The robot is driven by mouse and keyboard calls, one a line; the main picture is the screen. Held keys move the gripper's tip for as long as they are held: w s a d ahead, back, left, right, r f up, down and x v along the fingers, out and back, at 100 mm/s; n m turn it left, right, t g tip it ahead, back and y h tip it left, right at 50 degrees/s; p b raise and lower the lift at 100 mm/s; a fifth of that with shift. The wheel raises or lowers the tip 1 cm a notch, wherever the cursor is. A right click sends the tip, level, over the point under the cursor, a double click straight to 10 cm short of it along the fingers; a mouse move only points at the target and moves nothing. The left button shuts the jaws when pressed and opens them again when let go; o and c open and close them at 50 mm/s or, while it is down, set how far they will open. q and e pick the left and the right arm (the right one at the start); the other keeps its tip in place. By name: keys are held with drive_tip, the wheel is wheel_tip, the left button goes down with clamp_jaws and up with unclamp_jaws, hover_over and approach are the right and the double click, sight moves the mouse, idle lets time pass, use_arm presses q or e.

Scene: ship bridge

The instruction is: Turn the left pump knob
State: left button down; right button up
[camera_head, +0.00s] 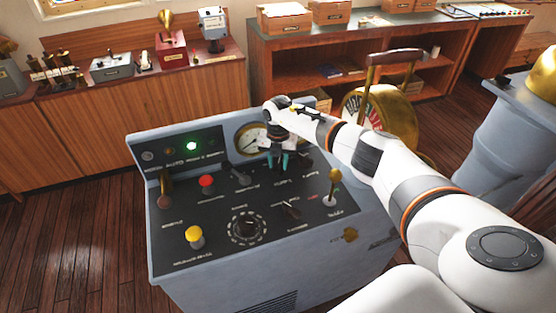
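The grey-blue console (205,285) has a dark sloping panel with several controls, and its labels are too small to read surely. One dark knob (238,174) is on the upper left part of the panel. Another dark knob (290,209) is lower, right of the big round dial (245,229). I cannot tell which is the left pump knob. My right gripper (277,162) points down at the panel's upper middle. My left gripper is not in view.
A round gauge (250,139) is behind my gripper. A brass wheel-like device (401,112) stands behind my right arm.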

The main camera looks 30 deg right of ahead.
clamp_jaws()
